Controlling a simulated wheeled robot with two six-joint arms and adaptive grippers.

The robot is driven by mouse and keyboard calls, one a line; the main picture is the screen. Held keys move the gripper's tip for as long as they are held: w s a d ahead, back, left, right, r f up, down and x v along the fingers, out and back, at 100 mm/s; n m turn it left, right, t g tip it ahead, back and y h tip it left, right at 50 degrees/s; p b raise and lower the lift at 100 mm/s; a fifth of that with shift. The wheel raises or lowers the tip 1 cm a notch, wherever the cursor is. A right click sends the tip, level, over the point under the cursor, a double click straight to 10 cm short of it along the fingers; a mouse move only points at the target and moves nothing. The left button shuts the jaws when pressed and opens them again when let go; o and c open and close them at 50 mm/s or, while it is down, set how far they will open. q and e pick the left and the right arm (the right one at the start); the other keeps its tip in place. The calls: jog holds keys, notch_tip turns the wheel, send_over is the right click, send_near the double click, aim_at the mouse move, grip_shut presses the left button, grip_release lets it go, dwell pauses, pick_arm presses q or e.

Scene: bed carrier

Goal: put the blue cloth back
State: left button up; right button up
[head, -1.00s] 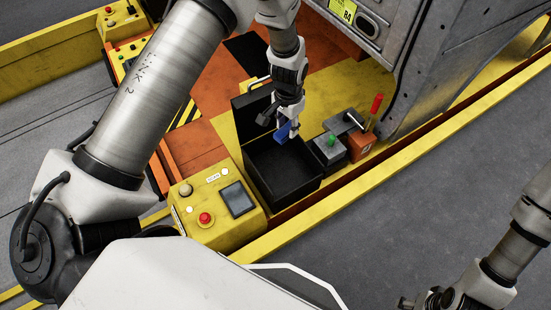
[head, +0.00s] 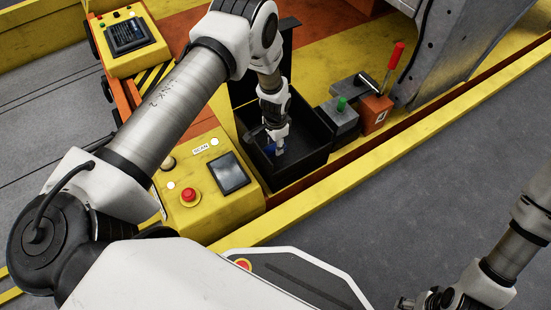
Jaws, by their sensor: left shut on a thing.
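The blue cloth (head: 270,149) shows as a small dark blue patch at the tip of my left gripper (head: 279,148). My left gripper is shut on the cloth and points down inside the open black box (head: 313,163). Most of the cloth is hidden by the gripper and the shade in the box. I cannot tell whether the cloth touches the box floor. The box's lid stands open at the back. My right gripper (head: 425,302) is partly in view at the bottom edge, apart from everything; its jaws are not clear.
A yellow panel (head: 205,215) with a screen and a red button stands left of the box. A grey block with a green knob (head: 341,118) and an orange block with a red lever (head: 376,108) stand to its right. A yellow rail (head: 400,150) runs along the front.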

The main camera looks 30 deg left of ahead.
aim_at(276, 160)
pick_arm(q)
notch_tip(276, 160, down, 6)
jog(key=b, duration=0.2)
jog(key=shift+f+b, duration=0.2)
jog(key=shift+b, duration=0.1)
jog(key=shift+r, duration=0.2)
jog(key=shift+f, duration=0.1)
jog(key=o, duration=0.7)
jog(key=shift+f, duration=0.15)
jog(key=o, duration=0.4)
notch_tip(276, 160, up, 12)
jog(key=p, duration=0.6)
jog(key=shift+r, duration=0.25)
